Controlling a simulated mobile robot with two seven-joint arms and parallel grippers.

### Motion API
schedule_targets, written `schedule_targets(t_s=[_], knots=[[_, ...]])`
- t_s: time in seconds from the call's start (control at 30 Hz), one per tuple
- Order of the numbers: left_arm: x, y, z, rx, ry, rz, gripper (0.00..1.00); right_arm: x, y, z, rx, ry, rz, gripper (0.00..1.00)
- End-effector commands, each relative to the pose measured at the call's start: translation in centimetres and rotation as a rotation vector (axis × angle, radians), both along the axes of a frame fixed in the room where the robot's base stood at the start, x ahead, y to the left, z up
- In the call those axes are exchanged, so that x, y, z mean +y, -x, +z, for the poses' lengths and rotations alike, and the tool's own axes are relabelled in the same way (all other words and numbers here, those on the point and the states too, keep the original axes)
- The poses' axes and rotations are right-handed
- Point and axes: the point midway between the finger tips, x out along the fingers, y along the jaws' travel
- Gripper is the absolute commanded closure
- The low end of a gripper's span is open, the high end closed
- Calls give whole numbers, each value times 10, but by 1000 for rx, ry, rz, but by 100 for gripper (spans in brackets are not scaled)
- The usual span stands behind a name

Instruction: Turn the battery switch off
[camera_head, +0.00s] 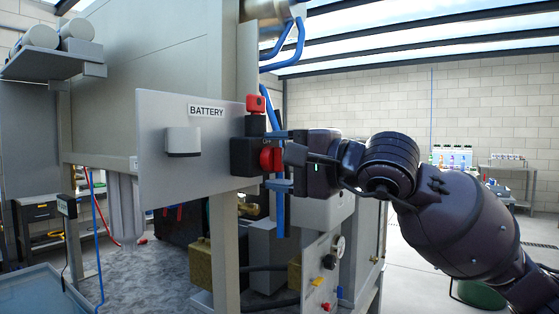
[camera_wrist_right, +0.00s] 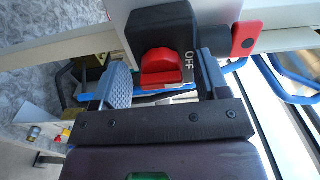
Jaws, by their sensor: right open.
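The battery switch is a black box (camera_head: 243,157) with a red knob (camera_head: 266,160), mounted at the right edge of a grey panel labelled BATTERY (camera_head: 206,111). The box (camera_wrist_right: 160,30) and knob (camera_wrist_right: 163,70) also show in the right wrist view, with the word OFF (camera_wrist_right: 190,58) beside the knob. My right gripper (camera_head: 279,161) is open, with one blue-grey finger above the knob and one below. In the wrist view its fingers (camera_wrist_right: 163,78) stand on either side of the knob, with gaps visible. I cannot tell which setting the knob points to. My left gripper is not in view.
A red key-like tab (camera_head: 256,103) on a black mount sits just above the switch; it also shows in the wrist view (camera_wrist_right: 243,38). A grey box (camera_head: 183,141) is on the panel. Blue pipes (camera_head: 291,40) run behind. Open floor lies at right.

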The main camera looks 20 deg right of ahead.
Motion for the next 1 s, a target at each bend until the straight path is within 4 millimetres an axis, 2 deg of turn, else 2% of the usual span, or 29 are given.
schedule_targets(t_s=[0.27,0.7,1.0], knots=[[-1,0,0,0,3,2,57,-5,6,0,0,-1,-2,32],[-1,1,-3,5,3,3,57,-47,58,-1,2,1,-2,32],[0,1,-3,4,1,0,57,-64,80,0,1,-1,-2,32]])
